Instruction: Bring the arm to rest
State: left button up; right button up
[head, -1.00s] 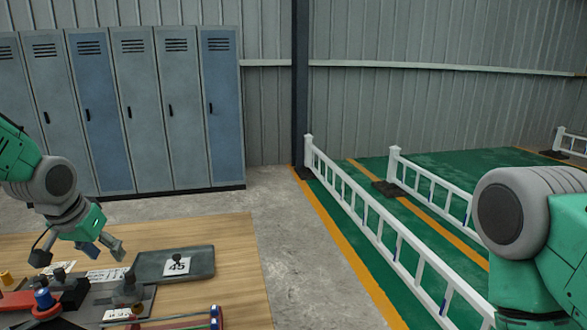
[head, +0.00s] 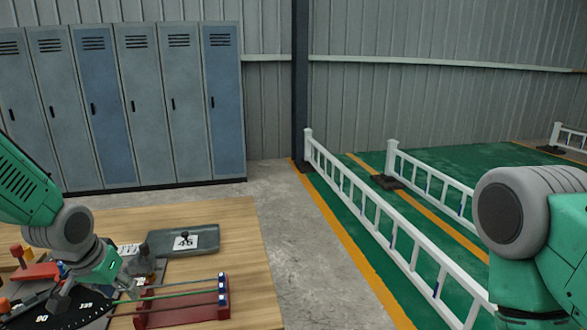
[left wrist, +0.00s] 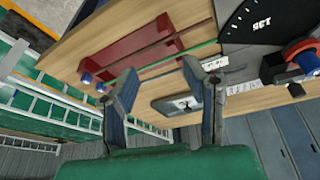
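My left gripper (head: 102,294) is low over the wooden table (head: 235,225) in the head view. In the left wrist view its two fingers (left wrist: 165,78) are spread apart with nothing held between them. Beyond the fingers lie a red holder (left wrist: 130,55) with a green rod and a grey tray (left wrist: 180,102). In the head view the red holder (head: 188,314) stands just right of the gripper. My right arm shows only as green and grey links at the right edge; its gripper is out of view.
A grey tray (head: 207,243) with a numbered card lies at the back of the table. A dark plate marked with angles (head: 65,308) is under my left arm. Lockers (head: 165,120) stand behind. White railings (head: 370,215) border the green floor at right.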

pick_arm(q)
jog(key=s+d+f+g+b, duration=0.1)
jog(key=s+d+f+b, duration=0.15)
jog(key=s+f, duration=0.6)
jog(key=s+d+f+g+b, duration=0.1)
jog(key=s+d+f+b, duration=0.3)
jog(key=f, duration=0.7)
jog(key=s+f, duration=0.3)
jog(key=s, duration=0.3)
jog(key=s+f+b, duration=0.1)
jog(key=s+f, duration=0.3)
jog(key=s, duration=0.3)
jog(key=s+f+g, duration=0.1)
jog(key=s+f, duration=0.2)
jog(key=s, duration=0.4)
jog(key=shift+s+d+f+y+b, duration=0.25)
jog(key=shift+f+y+b, duration=0.05)
jog(key=shift+f+b, duration=0.1)
